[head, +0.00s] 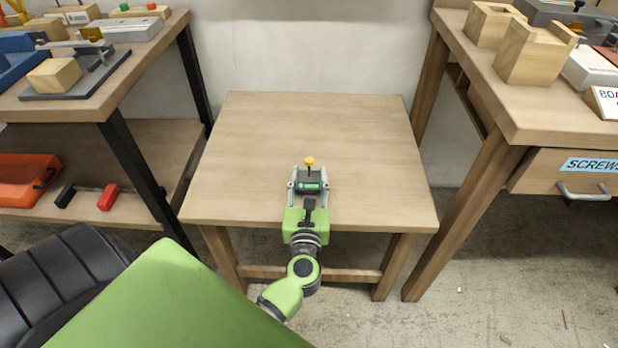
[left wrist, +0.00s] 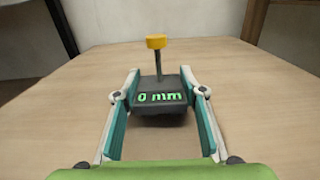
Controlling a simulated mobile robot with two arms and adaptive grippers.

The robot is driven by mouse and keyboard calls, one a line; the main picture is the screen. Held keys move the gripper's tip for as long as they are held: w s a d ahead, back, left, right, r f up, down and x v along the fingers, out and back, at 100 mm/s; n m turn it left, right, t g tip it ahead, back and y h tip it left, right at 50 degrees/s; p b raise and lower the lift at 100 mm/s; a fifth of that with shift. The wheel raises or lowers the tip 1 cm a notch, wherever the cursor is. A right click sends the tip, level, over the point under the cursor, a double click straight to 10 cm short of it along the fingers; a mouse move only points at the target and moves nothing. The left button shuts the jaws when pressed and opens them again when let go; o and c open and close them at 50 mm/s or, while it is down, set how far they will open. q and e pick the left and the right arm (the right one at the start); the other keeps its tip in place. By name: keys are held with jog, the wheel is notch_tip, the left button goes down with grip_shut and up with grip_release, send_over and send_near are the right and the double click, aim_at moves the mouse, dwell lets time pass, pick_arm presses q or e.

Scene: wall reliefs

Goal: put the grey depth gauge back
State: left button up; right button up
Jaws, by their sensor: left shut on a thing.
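The grey depth gauge (head: 309,185) has a dark grey body, a green lit display and a thin stem with a yellow tip that points up. In the left wrist view its display (left wrist: 161,98) reads "0 mm". My left gripper (head: 309,175) is shut on the gauge's body, one finger on each side, over the front part of the small wooden table (head: 250,140). I cannot tell whether the gauge touches the tabletop. My right gripper is not in view.
The small table is otherwise bare. A left bench (head: 130,75) carries a wooden block (head: 54,75) and tools, with an orange tray (head: 25,178) on its shelf. A right bench (head: 500,105) holds wooden blocks (head: 535,55) and has a drawer marked "SCREWS" (head: 590,164).

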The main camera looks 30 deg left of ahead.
pick_arm(q)
jog(key=shift+f, duration=0.1)
jog(key=o, duration=1.3)
